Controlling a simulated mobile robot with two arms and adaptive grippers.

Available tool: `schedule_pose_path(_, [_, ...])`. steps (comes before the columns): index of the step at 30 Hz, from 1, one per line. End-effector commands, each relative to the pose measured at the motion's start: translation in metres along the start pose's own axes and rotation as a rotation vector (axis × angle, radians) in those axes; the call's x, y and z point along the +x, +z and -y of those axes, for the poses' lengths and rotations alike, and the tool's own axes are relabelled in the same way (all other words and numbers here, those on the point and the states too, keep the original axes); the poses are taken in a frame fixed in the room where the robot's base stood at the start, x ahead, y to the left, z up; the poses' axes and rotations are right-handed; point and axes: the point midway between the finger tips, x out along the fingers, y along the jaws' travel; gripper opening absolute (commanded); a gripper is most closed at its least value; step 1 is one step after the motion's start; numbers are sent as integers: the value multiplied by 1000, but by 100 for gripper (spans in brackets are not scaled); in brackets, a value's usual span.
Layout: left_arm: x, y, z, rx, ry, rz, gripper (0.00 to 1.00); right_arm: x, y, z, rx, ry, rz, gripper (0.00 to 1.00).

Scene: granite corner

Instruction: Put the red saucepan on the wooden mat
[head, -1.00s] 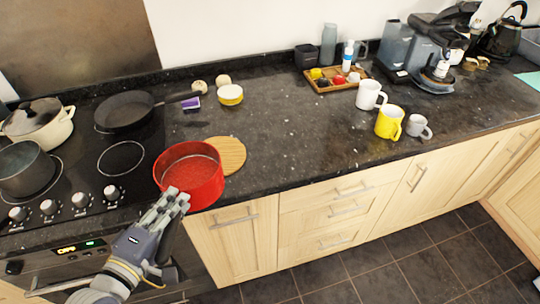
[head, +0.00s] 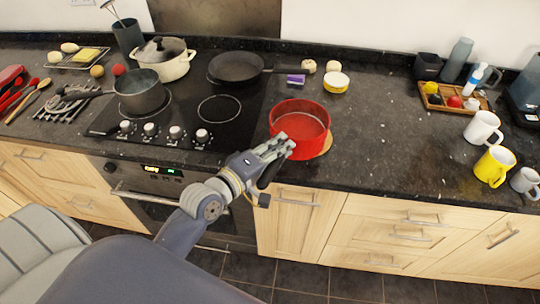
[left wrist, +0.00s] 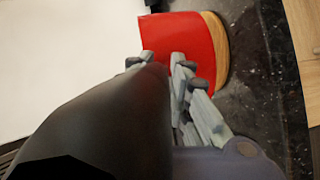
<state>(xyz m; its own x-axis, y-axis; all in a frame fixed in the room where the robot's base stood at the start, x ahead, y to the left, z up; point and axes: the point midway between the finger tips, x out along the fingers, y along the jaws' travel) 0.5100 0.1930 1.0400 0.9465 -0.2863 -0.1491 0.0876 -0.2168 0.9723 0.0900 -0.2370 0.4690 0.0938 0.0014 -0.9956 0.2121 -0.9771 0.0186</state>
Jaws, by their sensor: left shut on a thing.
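The red saucepan (head: 300,113) is upright at the counter's front edge, just right of the stove. The round wooden mat (head: 327,146) is mostly hidden under it; only its right edge shows. I cannot tell whether the pan's base touches the mat or hovers slightly above it. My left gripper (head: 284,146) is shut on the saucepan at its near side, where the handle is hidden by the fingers. In the left wrist view, the fingers (left wrist: 163,62) are against the red pan wall (left wrist: 178,38), with the mat's edge (left wrist: 216,45) beside it. My right gripper is not in view.
The stove (head: 190,115) on the left bears a black frying pan (head: 237,67), a grey pot (head: 139,92) and a cream lidded pot (head: 168,58). A yellow-and-white tub (head: 335,82) stands behind the saucepan. The counter to the right is clear up to the mugs (head: 482,128).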

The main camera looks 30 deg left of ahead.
Motion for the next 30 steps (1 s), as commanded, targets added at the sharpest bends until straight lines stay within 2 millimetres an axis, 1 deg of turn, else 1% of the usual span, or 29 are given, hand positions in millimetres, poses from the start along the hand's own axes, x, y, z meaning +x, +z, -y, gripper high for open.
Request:
schedule_pose_path(1, [10, -5, -10, 3, 17, -5, 0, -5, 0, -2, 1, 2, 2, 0])
schedule_pose_path(6, [41, -12, -10, 3, 17, -5, 0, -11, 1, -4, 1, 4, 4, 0])
schedule_pose_path(9, [55, -16, -9, 2, 16, -5, 0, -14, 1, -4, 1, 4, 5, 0])
schedule_pose_path(12, [64, -18, -8, 2, 15, -5, 0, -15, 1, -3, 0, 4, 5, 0])
schedule_pose_path(17, [70, -18, -5, 2, 14, -4, 0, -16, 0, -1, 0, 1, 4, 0])
schedule_pose_path(24, [74, -14, 21, 4, 12, -4, 0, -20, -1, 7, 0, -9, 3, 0])
schedule_pose_path(27, [74, -13, 26, 3, 14, -5, 0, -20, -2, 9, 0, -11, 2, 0])
schedule_pose_path(30, [74, -12, 27, 3, 15, -5, 0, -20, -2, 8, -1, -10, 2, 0])
